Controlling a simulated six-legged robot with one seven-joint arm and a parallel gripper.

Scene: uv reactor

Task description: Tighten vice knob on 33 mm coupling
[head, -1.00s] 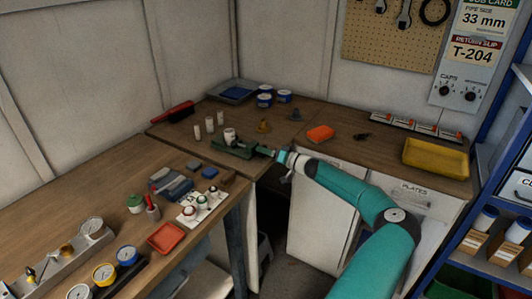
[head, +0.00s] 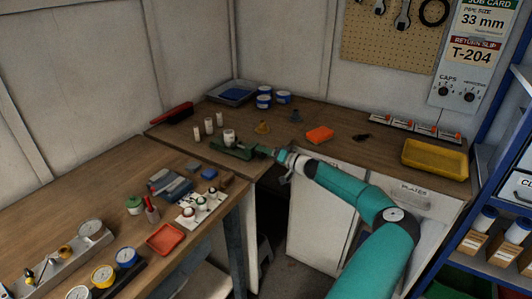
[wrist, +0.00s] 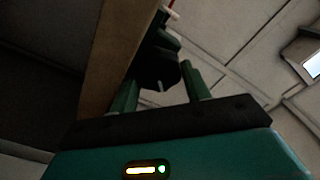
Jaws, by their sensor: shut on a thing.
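The green vice (head: 228,149) sits near the front edge of the back bench, at the corner where the two benches meet. A pale cylindrical coupling (head: 229,136) stands upright in it. My gripper (head: 271,153) reaches the vice from its right side, at the knob end. In the wrist view, the dark round knob (wrist: 155,72) lies between the two green fingers of my gripper (wrist: 160,85). The fingers are shut on it. The knob is too small and covered to make out in the head view, and I cannot tell how tight the vice jaws are on the coupling.
Several pale cylinders (head: 209,125) stand just left of the vice. Blue-labelled tins (head: 264,101) stand behind. The bench front edge and cabinet are close below my wrist.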

